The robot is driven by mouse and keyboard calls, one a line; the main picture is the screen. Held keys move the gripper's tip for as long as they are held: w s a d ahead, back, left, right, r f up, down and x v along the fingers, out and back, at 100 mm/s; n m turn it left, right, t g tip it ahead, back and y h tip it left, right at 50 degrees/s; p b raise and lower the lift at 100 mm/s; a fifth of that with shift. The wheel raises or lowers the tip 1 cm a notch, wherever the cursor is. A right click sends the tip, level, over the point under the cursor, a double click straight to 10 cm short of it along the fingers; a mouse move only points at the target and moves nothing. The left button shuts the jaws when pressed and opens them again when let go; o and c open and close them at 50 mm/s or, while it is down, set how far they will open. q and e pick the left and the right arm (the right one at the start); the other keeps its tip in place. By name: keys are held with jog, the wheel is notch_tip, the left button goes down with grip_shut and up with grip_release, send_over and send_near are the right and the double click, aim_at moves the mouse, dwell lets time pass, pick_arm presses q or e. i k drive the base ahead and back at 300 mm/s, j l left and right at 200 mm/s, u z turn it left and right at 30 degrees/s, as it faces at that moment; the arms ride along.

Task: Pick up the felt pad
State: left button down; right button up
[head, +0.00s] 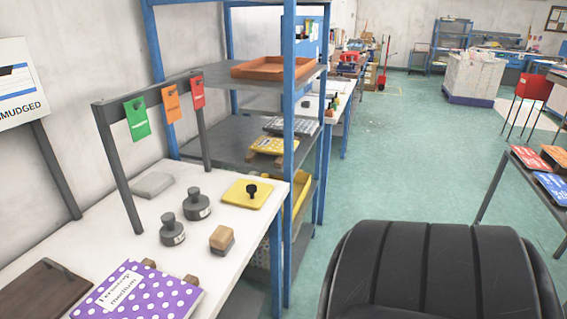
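A flat light-grey pad (153,184), which looks like the felt pad, lies on the white table (120,226) near the wall, behind the grey rack's front post. A yellow square plate (248,196) with a black knob lies on the same table at its right end. I cannot tell what the grey pad is made of. Neither of my grippers is in view.
Two grey weights (197,204), a wood-topped block (221,240), a purple dotted booklet (135,292) and a brown board (45,290) share the table. A grey rack (118,165) holds coloured tags. Blue-post shelving (290,140) stands right. A black ribbed seat-like object (430,270) fills the lower right.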

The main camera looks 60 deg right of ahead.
aim_at(222, 239)
jog(key=z, duration=1.5)
jog(key=u, duration=2.6)
jog(key=z, duration=2.65)
